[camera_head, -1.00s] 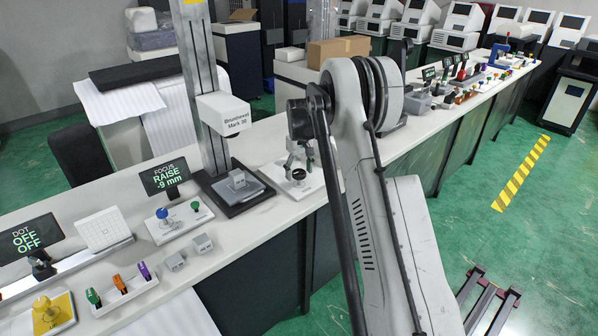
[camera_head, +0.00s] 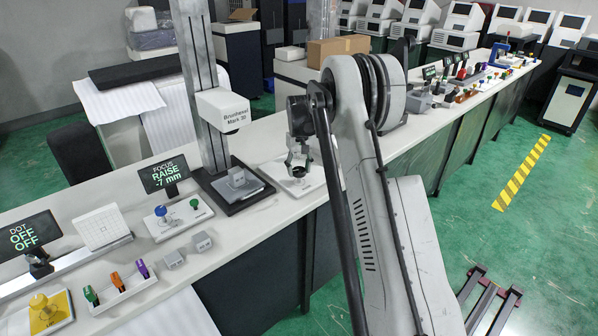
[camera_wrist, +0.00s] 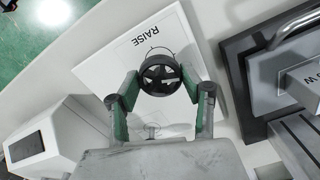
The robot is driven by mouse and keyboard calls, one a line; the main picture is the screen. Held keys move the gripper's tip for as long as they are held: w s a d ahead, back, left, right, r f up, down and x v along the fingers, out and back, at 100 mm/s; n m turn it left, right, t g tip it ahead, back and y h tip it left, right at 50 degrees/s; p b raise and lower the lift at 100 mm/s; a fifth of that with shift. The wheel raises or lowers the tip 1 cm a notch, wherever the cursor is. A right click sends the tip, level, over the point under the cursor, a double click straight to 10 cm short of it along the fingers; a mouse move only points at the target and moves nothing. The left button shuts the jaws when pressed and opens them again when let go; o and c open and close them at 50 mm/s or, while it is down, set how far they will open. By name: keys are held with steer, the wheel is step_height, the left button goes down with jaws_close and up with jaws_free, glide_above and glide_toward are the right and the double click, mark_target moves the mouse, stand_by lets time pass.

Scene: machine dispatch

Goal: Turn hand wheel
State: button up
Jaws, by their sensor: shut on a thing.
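The hand wheel (camera_wrist: 160,74) is a small black spoked wheel on a white plate (camera_wrist: 120,50) marked RAISE with a curved arrow. In the wrist view my gripper (camera_wrist: 161,88) has a finger on each side of the wheel and is shut on its rim. In the head view my gripper (camera_head: 298,166) points down over the same white plate, beside the marking machine, and the wheel is mostly hidden by the fingers. A small screen (camera_head: 164,175) reads FOCUS RAISE -7 mm.
The marking machine (camera_head: 222,110) with its column and dark base (camera_head: 245,197) stands just left of my gripper. Knobs, small grey blocks and another screen (camera_head: 30,236) lie further left on the bench. A cardboard box (camera_head: 338,48) is behind.

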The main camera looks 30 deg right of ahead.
mark_target(299, 170)
steer(key=m+b, duration=0.3)
steer(key=m, duration=0.2)
steer(key=shift+f+m, duration=0.1)
steer(key=shift+m, duration=0.2)
steer(key=shift+m+b, duration=0.7)
steer(key=shift+m, duration=1.5)
steer(key=o, duration=1.2)
steer(key=shift+c, duration=0.2)
steer(key=shift+r, duration=0.2)
step_height(299, 170, up, 12)
steer(key=shift+f, duration=0.1)
